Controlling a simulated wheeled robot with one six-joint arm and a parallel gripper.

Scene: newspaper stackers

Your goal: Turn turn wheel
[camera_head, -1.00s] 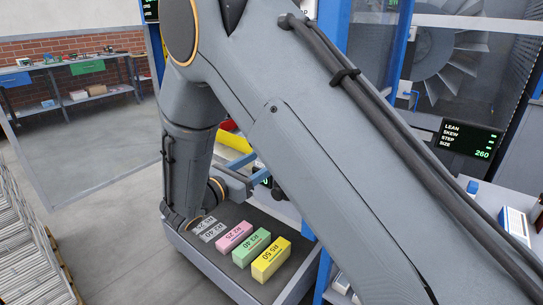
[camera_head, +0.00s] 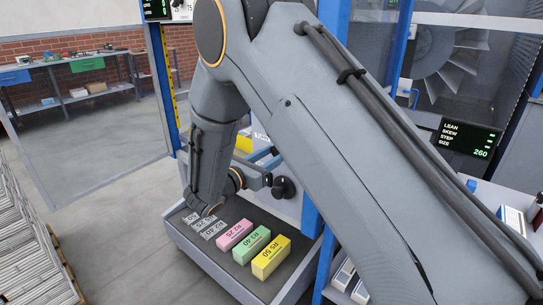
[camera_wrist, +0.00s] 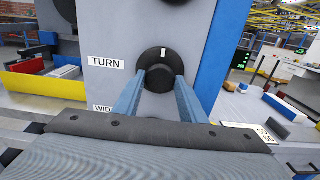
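The turn wheel (camera_wrist: 161,66) is a round black knob with a white mark near its top, on a grey panel face. A white label reading TURN (camera_wrist: 106,62) is to its left. My gripper (camera_wrist: 159,77) is open, with its two blue fingers apart and pointing at the wheel. The fingertips are at the wheel's lower left and lower right edges; I cannot tell whether they touch it. In the head view the black wheel (camera_head: 284,188) shows just right of the gripper, which my arm partly hides.
A label reading WIDE, partly covered, is below TURN. A tray (camera_head: 185,241) of grey, pink, green and yellow blocks lies below my arm. A blue post (camera_head: 312,180) stands close on the right. A screen (camera_head: 467,140) reads 260.

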